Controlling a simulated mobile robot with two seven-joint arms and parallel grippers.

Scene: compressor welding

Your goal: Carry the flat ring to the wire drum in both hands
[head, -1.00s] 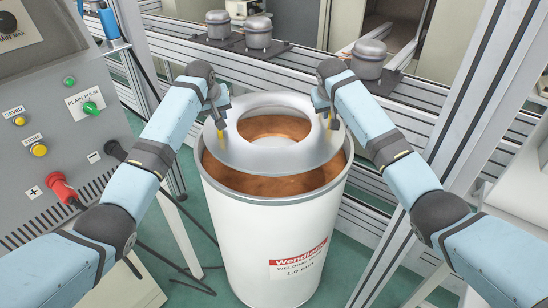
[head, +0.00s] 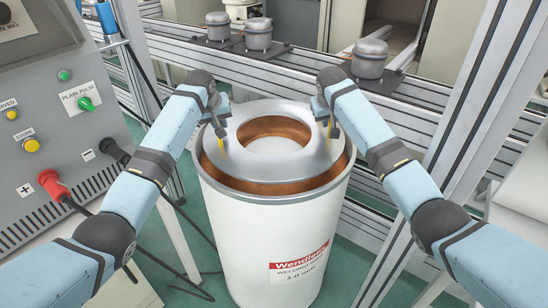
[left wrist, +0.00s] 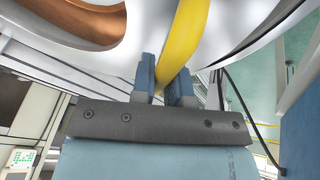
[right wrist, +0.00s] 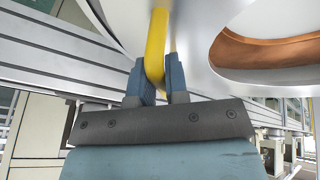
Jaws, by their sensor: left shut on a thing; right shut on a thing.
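The flat ring (head: 275,173) is pale silver with a round hole and a yellow handle on each side. It lies level over the mouth of the white wire drum (head: 262,235), at about rim height. Copper wire shows through the hole and around the ring's edge. My left gripper (head: 219,130) is shut on the left yellow handle (left wrist: 185,40). My right gripper (head: 328,117) is shut on the right yellow handle (right wrist: 156,45). Whether the ring touches the wire inside is hard to tell.
A grey control panel (head: 60,150) with knobs and a red plug stands at the left. Behind the drum runs an aluminium-profile rail (head: 290,68) carrying grey compressors (head: 370,56). A slanted metal post (head: 480,90) stands at the right.

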